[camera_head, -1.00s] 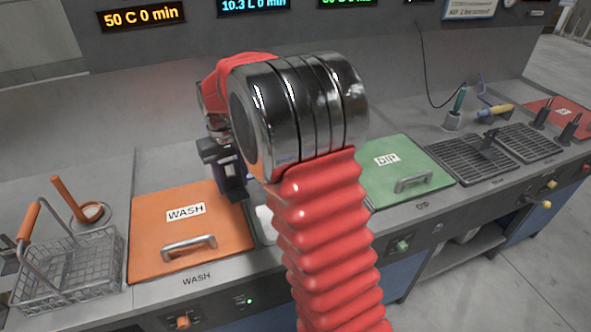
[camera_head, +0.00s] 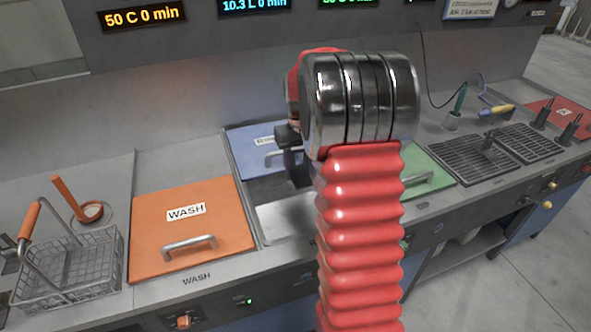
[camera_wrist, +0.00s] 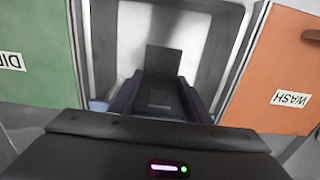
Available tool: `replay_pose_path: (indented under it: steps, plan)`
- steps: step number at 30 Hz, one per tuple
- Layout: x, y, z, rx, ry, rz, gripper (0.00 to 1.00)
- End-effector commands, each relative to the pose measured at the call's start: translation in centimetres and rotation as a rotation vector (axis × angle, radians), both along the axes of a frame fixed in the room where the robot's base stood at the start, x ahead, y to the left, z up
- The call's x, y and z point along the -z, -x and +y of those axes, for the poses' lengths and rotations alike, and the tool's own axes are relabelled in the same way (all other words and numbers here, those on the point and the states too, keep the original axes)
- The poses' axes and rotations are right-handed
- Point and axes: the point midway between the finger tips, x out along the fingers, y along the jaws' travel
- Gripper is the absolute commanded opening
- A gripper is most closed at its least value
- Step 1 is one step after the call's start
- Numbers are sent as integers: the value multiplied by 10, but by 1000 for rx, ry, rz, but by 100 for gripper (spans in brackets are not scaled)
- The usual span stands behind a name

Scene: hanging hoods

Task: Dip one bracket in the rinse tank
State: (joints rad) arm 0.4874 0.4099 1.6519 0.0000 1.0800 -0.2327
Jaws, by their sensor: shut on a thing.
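The rinse tank (camera_head: 284,222) lies between the orange and green lids, and its pale inside shows in the head view. Its blue lid (camera_head: 253,141) is off the opening, at the back. My gripper (camera_head: 299,175) is over the tank, largely hidden by my arm. In the wrist view my gripper (camera_wrist: 160,88) points into the pale-walled opening. It is shut on a dark angled piece (camera_wrist: 163,61), which looks like the bracket, though its outline is hard to separate from the dark fingers. I cannot tell whether it touches liquid.
The orange WASH lid (camera_head: 190,232) is closed at left, beside a wire basket (camera_head: 72,268) with an orange handle. The green DIP lid (camera_head: 427,174) is closed at right, partly behind my arm. Drain grids (camera_head: 470,158) lie further right. A wall with displays rises behind.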

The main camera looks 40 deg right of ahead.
Motion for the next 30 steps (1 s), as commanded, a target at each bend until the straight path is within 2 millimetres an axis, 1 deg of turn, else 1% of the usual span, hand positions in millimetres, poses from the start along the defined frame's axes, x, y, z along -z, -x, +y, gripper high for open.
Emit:
replay_pose_path:
  steps: [8,30]
  plan:
    - [8,0,0,0,0,-1,10]
    - [63,0,0,0,0,1,10]
